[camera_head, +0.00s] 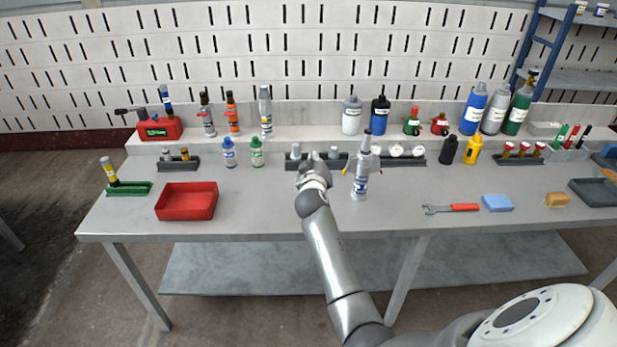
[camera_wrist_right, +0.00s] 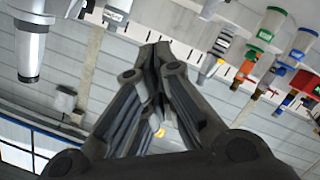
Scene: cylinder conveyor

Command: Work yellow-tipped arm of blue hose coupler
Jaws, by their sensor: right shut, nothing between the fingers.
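My right gripper (camera_head: 316,165) is over the middle of the grey bench, in front of a dark rack (camera_head: 405,160). In the right wrist view its fingers (camera_wrist_right: 158,50) are closed together with nothing between them. I cannot clearly pick out the blue hose coupler; the gripper and wrist cover part of the rack. A small yellow spot (camera_wrist_right: 160,132) shows behind the fingers in the wrist view, but I cannot tell what it belongs to. My left gripper is not in view.
A red tray (camera_head: 186,202) lies left; a wrench (camera_head: 451,208), blue block (camera_head: 497,203) and tan sponge (camera_head: 557,200) lie right. Several bottles line the back shelf. The front of the bench between tray and wrist is clear.

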